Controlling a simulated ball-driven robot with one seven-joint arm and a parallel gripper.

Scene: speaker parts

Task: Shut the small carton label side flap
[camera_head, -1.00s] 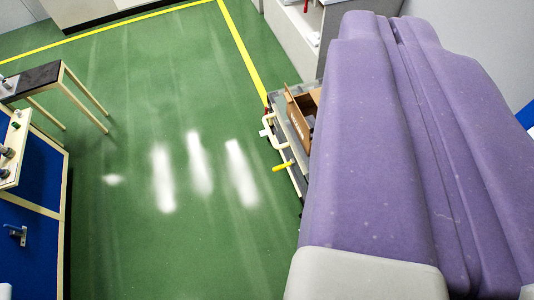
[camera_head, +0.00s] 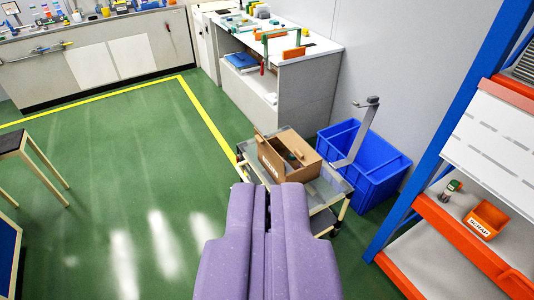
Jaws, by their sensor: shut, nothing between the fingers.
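The small brown carton (camera_head: 309,171) stands open on a trolley, in the middle of the view. A brown panel (camera_head: 270,159) stands up along its left side and looks like a raised flap. White lettering shows low on the near side, too small to read. Dark contents show inside. My gripper (camera_head: 268,188) is purple, and its two fingers lie together with nothing between them. In the picture its tips are just below the carton. They hide the near part of the trolley, and I see no contact with the carton.
The trolley (camera_head: 327,190) has a grey top with little free room around the carton. A blue bin (camera_head: 375,172) with a grey bent post stands close on its right. An orange and blue rack (camera_head: 450,240) is at the right.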

